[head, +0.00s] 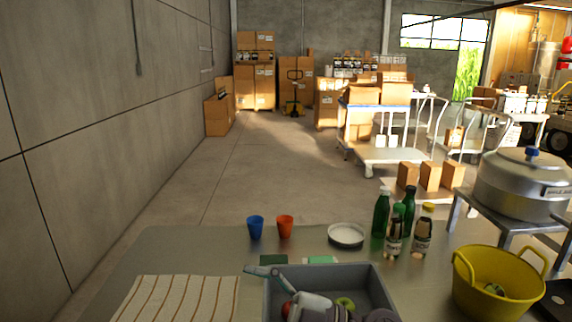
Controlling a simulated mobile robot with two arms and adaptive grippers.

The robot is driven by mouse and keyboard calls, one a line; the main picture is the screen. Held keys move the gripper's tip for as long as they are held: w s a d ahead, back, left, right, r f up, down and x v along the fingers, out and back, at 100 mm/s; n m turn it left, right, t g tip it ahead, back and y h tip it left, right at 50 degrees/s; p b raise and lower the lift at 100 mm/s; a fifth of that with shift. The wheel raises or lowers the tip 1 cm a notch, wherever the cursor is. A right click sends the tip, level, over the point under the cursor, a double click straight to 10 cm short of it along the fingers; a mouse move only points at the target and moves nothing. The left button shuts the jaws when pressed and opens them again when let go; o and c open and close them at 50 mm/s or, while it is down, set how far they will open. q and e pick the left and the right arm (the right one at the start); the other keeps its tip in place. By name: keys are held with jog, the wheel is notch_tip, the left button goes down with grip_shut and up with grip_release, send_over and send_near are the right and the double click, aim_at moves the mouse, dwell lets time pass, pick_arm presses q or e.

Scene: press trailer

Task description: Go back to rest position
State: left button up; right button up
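A jointed grey part that looks like my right gripper (268,271) reaches in from the bottom edge, over the grey bin (374,276). Its light tip points left across the bin's far left corner. Its full shape is cut off by the picture edge, so I cannot tell whether it is open or shut. I see nothing clearly held in it. My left gripper is not in view. In the bin are a red apple (287,309) and a green apple (345,303), partly hidden by the grey part.
A large pot (522,185) stands on a raised stand at right. Open floor lies beyond.

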jog(key=w+d+m+t+h, duration=0.3)
jog(key=d+m+t+h, duration=0.25)
jog(key=m+t, duration=0.35)
jog(key=w+d+m+t+h, duration=0.35)
jog(key=d+m+t, duration=0.25)
jog(key=m+t, duration=0.2)
jog(key=s+d+f+m+g+h, duration=0.35)
jog(key=d+f+m+h, duration=0.6)
jog(key=f, duration=0.65)
jog(key=s+d+f+n+g+h, duration=0.1)
jog(key=s+d+f+g, duration=0.2)
jog(key=s+f+g, duration=0.6)
jog(key=s+d+f+n+g+h, duration=0.1)
jog(key=s+d+f+n+g, duration=0.2)
jog(key=s+f, duration=0.75)
jog(key=s+f+m+g, duration=0.1)
jog(key=s+f, duration=0.1)
jog(key=f, duration=0.9)
jog(key=s+f+g, duration=0.1)
jog(key=s+f, duration=0.1)
jog(key=f, duration=0.9)
jog(key=s+d+f+g, duration=0.1)
jog(key=s+d+f, duration=0.1)
jog(key=s+f, duration=1.4)
jog(key=shift+s+d+f, duration=0.2)
jog(key=shift+s+d, duration=0.1)
jog(key=shift+s, duration=0.2)
